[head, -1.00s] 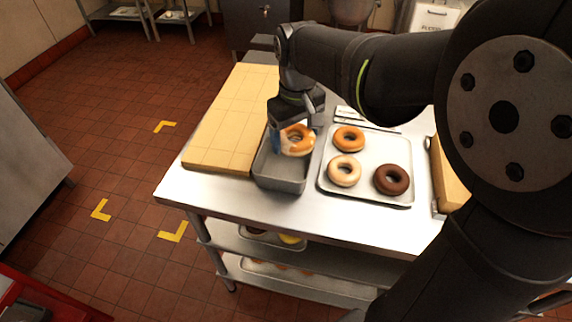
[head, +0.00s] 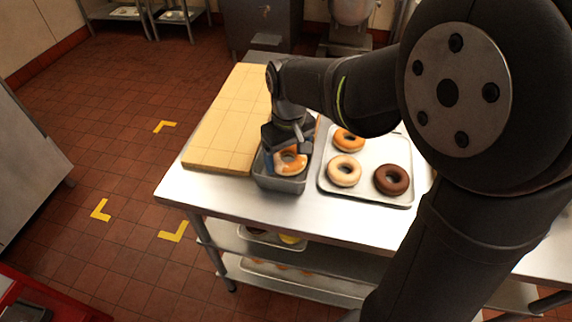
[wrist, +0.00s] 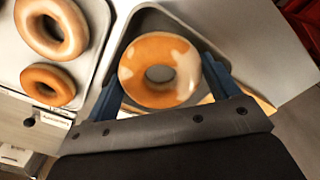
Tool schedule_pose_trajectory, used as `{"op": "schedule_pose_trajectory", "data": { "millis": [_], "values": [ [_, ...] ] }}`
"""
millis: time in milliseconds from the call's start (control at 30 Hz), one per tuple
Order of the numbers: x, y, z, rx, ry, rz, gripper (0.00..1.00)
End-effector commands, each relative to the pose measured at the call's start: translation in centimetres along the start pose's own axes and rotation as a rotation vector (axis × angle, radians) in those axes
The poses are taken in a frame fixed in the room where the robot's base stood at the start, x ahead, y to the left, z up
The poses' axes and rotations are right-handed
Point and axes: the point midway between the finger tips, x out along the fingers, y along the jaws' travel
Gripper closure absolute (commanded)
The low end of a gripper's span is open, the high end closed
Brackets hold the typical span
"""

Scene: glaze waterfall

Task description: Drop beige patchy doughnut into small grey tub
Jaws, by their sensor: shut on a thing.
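The beige patchy doughnut (head: 291,162), orange-brown with pale patches, is held in my gripper (head: 284,158) inside the mouth of the small grey tub (head: 281,184). In the wrist view the doughnut (wrist: 160,88) sits between the two blue fingers of my gripper (wrist: 162,92), which touch its sides. The tub (wrist: 150,22) surrounds it in that view. Whether the doughnut touches the tub floor cannot be told.
A tray (head: 366,198) right of the tub holds a brown ring (head: 347,140), a cream ring (head: 344,171) and a dark chocolate ring (head: 391,180). A thick wooden board (head: 222,120) lies left of the tub. Bare steel tabletop (head: 240,198) shows in front.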

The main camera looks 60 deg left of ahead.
Motion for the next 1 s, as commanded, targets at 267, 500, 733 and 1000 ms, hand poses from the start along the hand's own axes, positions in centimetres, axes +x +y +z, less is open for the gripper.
{"op": "schedule_pose_trajectory", "data": {
  "millis": [267, 500, 733, 1000],
  "values": [
    [0.0, 0.0, 0.0, 0.0, 0.0, 0.0, 0.0],
    [-0.3, 0.0, 0.0, 0.0, 0.001, 0.0, 0.0],
    [-3.7, 0.0, -0.1, 0.0, 0.005, 0.001, 0.0],
    [-10.4, 0.0, -0.1, 0.0, 0.005, 0.001, 0.0]
  ]
}}
